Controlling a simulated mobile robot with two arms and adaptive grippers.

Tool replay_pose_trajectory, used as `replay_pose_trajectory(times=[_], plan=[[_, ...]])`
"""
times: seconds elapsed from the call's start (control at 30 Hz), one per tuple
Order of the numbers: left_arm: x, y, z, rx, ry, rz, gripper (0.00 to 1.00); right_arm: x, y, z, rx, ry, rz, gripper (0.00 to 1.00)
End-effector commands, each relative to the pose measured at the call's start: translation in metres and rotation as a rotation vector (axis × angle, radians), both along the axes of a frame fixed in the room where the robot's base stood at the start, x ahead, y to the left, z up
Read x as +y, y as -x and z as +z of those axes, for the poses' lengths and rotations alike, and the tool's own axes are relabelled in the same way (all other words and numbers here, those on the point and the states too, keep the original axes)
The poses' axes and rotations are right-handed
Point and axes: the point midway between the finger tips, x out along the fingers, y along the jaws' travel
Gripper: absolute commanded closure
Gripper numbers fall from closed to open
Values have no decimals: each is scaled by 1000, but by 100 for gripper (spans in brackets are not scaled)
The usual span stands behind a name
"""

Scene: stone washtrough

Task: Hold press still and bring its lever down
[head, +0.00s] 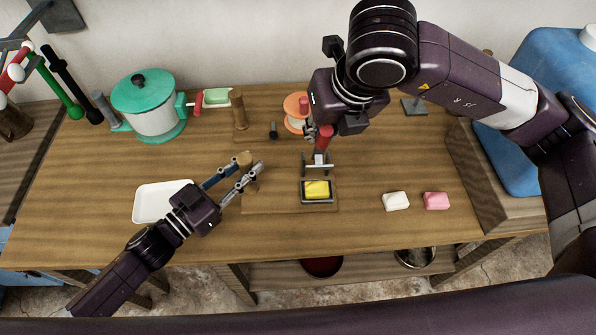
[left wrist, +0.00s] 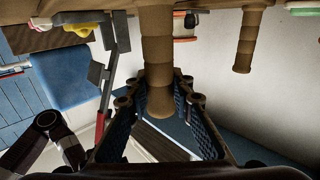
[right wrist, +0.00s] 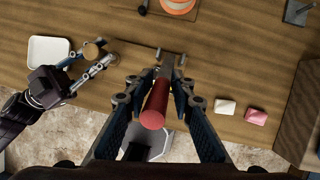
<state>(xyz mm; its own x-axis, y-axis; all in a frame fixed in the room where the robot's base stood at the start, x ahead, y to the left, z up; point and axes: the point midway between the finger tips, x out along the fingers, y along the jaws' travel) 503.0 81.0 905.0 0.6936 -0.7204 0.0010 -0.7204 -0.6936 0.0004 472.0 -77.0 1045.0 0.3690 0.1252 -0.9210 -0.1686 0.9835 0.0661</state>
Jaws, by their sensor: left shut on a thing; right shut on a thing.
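The press has a flat wooden board (head: 275,203), a metal tray with a yellow block (head: 317,188) at its front, and a metal lever with a red handle (head: 325,137). A wooden post (head: 245,160) stands at the board's left side; it also shows in the left wrist view (left wrist: 156,45). My left gripper (head: 252,175) is shut on this post, one finger either side. My right gripper (right wrist: 157,95) is shut on the red handle (right wrist: 155,104), behind and above the yellow block. The lever's raised handle shows beyond my left fingers in the left wrist view (left wrist: 101,127).
A white tray (head: 150,203) lies left of the press. A green-lidded pot (head: 152,120) stands at the back left. White (head: 396,201) and pink (head: 436,201) bars lie on the right. A second wooden post (head: 238,108) stands at the back.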

Motion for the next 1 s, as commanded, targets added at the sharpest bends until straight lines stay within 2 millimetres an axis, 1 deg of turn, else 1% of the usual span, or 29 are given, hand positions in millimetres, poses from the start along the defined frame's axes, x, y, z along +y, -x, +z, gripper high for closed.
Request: replay_pose_trajectory(times=[0.03,0.27,0.4,0.53,0.77,1.0], plan=[[2,-1,-1,1,-1,4,100,-2,5,-4,10,7,0,90],[2,-2,-1,2,-2,5,100,-2,10,-6,8,8,-2,92],[2,-2,-1,1,-3,5,100,-2,19,-11,7,8,-1,100],[2,-2,-1,1,-3,5,100,-1,26,-14,5,6,-2,100],[2,-1,-1,1,-3,4,100,-1,31,-17,3,4,-1,100],[2,-1,-1,1,-2,3,100,0,45,-27,4,3,-1,100]])
